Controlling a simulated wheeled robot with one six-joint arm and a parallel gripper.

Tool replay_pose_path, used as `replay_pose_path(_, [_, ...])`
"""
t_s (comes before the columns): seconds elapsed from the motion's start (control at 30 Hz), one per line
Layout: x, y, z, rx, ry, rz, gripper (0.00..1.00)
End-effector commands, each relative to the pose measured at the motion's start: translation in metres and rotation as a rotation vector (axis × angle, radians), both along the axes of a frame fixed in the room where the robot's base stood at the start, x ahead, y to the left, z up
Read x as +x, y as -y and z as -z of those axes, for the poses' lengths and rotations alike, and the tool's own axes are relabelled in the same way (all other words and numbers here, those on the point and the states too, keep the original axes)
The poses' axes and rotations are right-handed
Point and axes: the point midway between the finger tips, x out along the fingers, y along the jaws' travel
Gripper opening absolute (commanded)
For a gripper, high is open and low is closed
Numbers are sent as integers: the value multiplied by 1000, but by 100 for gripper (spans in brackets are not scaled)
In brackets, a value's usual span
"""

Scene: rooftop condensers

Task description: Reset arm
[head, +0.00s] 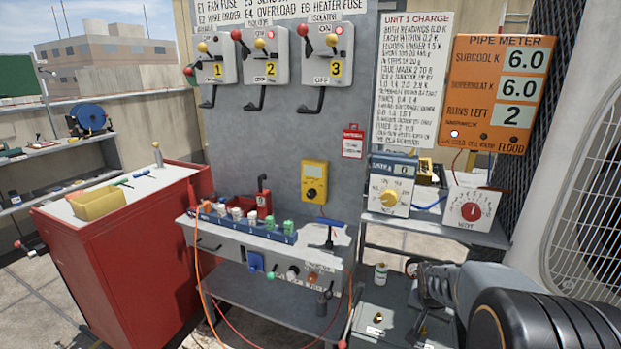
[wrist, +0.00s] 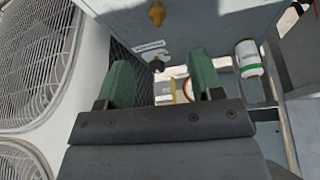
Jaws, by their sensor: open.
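My arm reaches in from the lower right of the head view, low beside the white condenser. My gripper (head: 422,284) is above the grey-green unit top at the lower right. In the wrist view its two green fingers (wrist: 162,78) stand apart with nothing held between them. Behind the gap are a dark knob on a grey panel and a small yellowish item, both apart from the fingers. A white can with a green band (wrist: 248,57) stands to the right of the fingers; it also shows in the head view (head: 380,273).
The white condenser (head: 590,190) is close on the right. A shelf holds a blue-topped dial box (head: 388,187) and a red-dial box (head: 470,208). A grey bench (head: 225,236) and red cabinet (head: 110,255) stand left. The orange pipe meter (head: 497,92) reads 6.0, 6.0, 2.

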Motion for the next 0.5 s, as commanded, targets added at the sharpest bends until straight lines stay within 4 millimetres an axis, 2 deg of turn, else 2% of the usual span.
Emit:
replay_pose_path(0.03, [-8,-18,-45,-3,3,-51,60])
replay_pose_path(0.2, [-49,-77,-134,3,-22,-249,60])
replay_pose_path(0.33, [-86,-115,-185,14,-39,-401,60])
replay_pose_path(0.4, [-103,-130,-203,19,-45,-473,60])
replay_pose_path(0.5, [-122,-145,-220,27,-51,-552,60])
